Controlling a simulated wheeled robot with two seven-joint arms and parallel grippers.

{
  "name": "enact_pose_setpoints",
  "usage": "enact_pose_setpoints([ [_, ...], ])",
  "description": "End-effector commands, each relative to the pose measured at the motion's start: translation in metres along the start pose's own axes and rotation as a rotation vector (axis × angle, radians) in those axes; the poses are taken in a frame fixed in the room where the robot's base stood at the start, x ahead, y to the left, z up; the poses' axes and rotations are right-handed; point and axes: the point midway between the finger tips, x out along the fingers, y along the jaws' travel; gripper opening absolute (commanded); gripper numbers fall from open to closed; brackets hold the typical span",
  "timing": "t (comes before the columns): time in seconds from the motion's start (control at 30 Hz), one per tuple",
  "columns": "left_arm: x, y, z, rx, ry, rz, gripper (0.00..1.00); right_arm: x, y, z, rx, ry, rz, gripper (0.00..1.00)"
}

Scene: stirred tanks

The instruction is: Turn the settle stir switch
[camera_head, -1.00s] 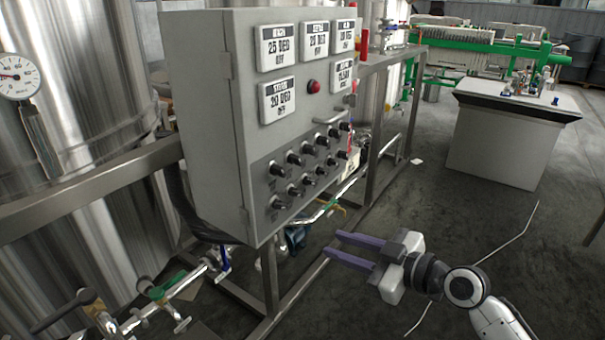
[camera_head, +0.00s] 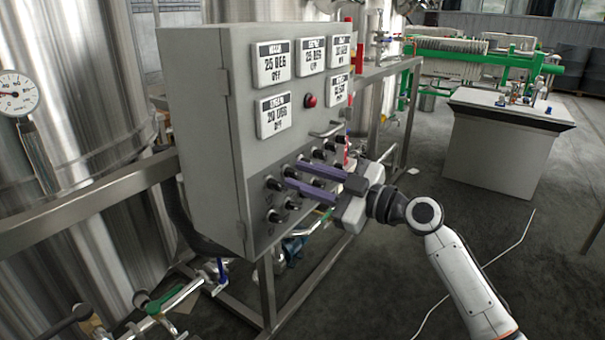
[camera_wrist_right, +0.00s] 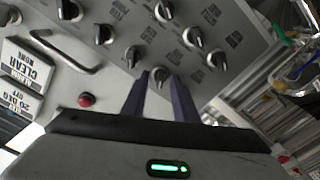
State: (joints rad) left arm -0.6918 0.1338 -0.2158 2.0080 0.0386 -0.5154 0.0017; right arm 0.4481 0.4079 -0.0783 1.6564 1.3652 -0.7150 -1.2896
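Several black rotary switches with silver bases sit in two rows on the lower front of the grey control cabinet (camera_head: 195,130). In the right wrist view, one switch (camera_wrist_right: 158,77) shows between the fingertips of the right gripper (camera_wrist_right: 161,80); contact cannot be told. The fingers hide part of the switch rows in the head view. My left gripper is not in view.
Above the switches are a bar handle (camera_head: 327,131), a red button (camera_head: 310,100) and several white displays. A metal frame (camera_head: 290,292) and pipes stand below the cabinet. A white bench (camera_head: 500,155) stands to the right, with open floor before it.

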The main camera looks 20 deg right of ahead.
Motion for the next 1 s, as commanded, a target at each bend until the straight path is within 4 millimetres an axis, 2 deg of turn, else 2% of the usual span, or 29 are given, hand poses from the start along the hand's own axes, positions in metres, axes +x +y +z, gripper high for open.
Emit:
enact_pose_setpoints([
  [0.33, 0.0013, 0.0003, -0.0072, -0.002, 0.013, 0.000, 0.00, 0.0056, -0.0007, 0.0005, -0.001, -0.001, -0.001, 0.27],
  [0.5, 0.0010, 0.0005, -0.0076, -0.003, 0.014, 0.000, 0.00, 0.0054, -0.0007, 0.0005, 0.000, -0.001, -0.001, 0.00],
  [0.77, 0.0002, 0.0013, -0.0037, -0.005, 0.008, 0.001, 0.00, 0.0052, -0.0008, 0.0008, 0.015, -0.001, -0.001, 0.00],
  [1.0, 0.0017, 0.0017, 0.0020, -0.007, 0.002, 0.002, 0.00, 0.0049, -0.0010, 0.0013, 0.111, -0.002, -0.001, 0.00],
])
